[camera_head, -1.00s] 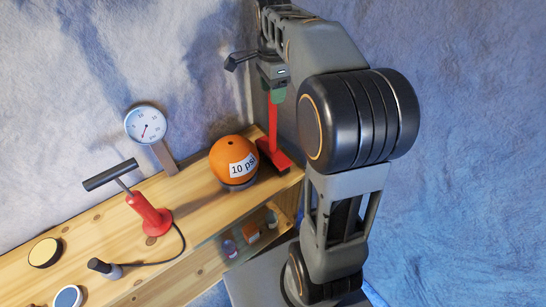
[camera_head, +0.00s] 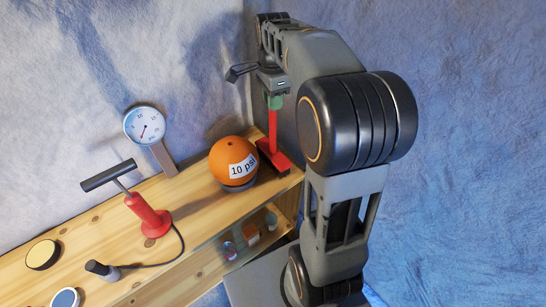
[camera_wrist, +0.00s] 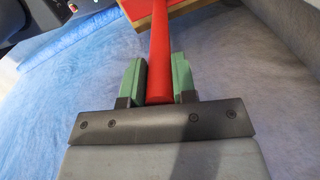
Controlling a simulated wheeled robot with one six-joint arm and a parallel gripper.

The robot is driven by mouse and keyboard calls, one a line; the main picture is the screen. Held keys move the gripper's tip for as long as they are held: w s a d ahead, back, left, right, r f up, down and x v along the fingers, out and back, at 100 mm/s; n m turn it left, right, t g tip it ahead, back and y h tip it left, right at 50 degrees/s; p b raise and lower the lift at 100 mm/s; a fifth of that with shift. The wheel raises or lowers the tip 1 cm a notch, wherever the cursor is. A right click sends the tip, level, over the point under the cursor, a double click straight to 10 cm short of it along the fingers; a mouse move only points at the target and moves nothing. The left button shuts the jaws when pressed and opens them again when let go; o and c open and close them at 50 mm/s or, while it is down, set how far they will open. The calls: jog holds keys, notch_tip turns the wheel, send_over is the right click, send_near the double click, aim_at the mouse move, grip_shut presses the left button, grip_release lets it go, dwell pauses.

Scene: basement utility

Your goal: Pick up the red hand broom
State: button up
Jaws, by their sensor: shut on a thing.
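The red hand broom (camera_head: 272,133) stands upright at the right end of the wooden shelf top, its handle up and its wide head low near the shelf's end. My gripper (camera_head: 275,101) is at the upper part of the handle. In the wrist view, the green finger pads of my gripper (camera_wrist: 159,85) lie on both sides of the red handle (camera_wrist: 159,50), shut on it. The broom's head looks to be on or just above the wood; I cannot tell which. The handle's top end is hidden by my gripper.
An orange ball (camera_head: 233,161) marked "10 psi" sits close left of the broom. A round gauge (camera_head: 145,125), a red hand pump (camera_head: 148,212) and round lidded items (camera_head: 43,254) stand farther left on the wooden shelf (camera_head: 85,228). A bluish wall rises behind.

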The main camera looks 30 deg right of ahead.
jog(key=shift+c, duration=0.7)
